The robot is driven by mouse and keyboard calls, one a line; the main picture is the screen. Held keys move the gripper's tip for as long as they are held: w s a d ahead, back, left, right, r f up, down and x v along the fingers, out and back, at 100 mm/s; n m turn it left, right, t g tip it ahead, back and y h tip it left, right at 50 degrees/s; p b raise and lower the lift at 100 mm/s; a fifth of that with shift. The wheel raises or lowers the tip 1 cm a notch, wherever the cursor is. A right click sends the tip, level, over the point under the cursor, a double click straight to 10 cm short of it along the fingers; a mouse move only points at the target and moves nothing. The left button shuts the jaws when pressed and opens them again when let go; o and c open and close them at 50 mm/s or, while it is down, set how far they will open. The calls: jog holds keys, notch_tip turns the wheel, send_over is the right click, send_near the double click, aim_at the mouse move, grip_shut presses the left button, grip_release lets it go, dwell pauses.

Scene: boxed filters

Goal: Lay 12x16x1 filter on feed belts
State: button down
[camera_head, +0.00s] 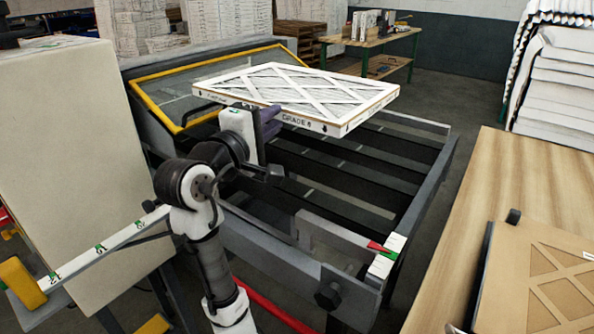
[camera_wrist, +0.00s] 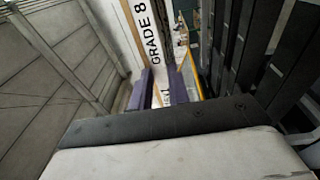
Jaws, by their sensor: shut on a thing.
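A white filter (camera_head: 292,88) with a crossed lattice face and "GRADE 8" on its edge is held roughly flat above the feed belts. My gripper (camera_head: 268,124) is shut on its near edge with purple fingers. In the wrist view the gripper (camera_wrist: 160,92) has one finger on each side of the filter's edge (camera_wrist: 150,38). The feed belts (camera_head: 345,166) are several dark parallel strips inside a grey frame, below the filter and bare where they show. The filter hides their far left part. I cannot read a size on the filter.
A yellow-edged screen panel (camera_head: 155,90) stands behind the belts at left. A wooden table (camera_head: 510,205) with a brown boxed filter (camera_head: 545,285) is at right. A large pale panel (camera_head: 70,150) stands at left.

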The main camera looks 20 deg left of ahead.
notch_tip(320, 180, down, 20)
jog(key=shift+s+r+p, duration=0.1)
jog(key=shift+r+p, duration=0.1)
jog(key=shift+p, duration=0.35)
jog(key=shift+f, duration=0.1)
jog(key=shift+f, duration=0.15)
jog(key=c, duration=1.3)
grip_release()
jog(key=shift+c, duration=0.2)
